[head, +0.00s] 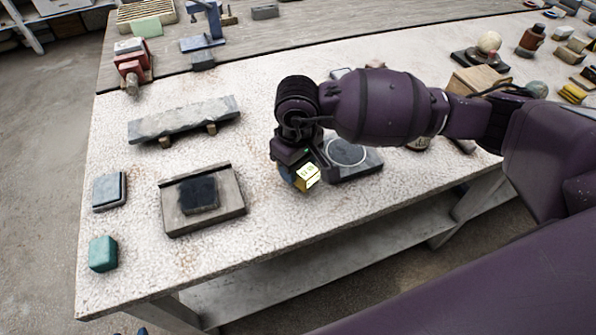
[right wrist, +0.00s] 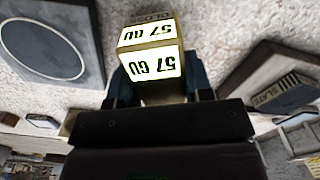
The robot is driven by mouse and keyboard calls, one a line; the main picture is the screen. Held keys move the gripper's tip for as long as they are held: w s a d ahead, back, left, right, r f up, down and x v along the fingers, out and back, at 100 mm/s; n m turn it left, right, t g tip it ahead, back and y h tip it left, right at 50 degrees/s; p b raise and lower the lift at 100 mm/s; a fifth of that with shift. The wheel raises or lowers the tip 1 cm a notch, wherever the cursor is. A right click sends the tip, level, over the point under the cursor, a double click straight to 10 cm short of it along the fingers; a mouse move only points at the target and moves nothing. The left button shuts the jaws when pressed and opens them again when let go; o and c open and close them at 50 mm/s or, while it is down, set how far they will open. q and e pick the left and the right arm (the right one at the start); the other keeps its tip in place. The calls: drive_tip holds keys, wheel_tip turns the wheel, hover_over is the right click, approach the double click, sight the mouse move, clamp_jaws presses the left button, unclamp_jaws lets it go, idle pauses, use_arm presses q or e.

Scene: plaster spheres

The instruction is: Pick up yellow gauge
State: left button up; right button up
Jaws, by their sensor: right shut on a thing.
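The yellow gauge (head: 308,177) is a small yellow box with lit display faces. It sits between the fingers of my right gripper (head: 296,171), above the pale speckled tabletop near its front edge. In the right wrist view the gauge (right wrist: 150,58) shows two bright faces reading "57 GU", with dark lettering on its yellow top edge. The right gripper's fingers (right wrist: 157,82) are shut on it from both sides. The gripper partly hides the gauge in the head view. My left gripper is not in view.
A dark square plate with a pale ring (head: 362,168) lies just right of the gauge. A wooden tray (head: 228,206) with a dark slab is to the left. A teal block (head: 103,254), a grey block (head: 109,191) and a long slate slab (head: 183,119) lie further left.

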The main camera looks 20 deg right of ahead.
wheel_tip(320, 180, up, 18)
drive_tip(key=shift+p, duration=0.3)
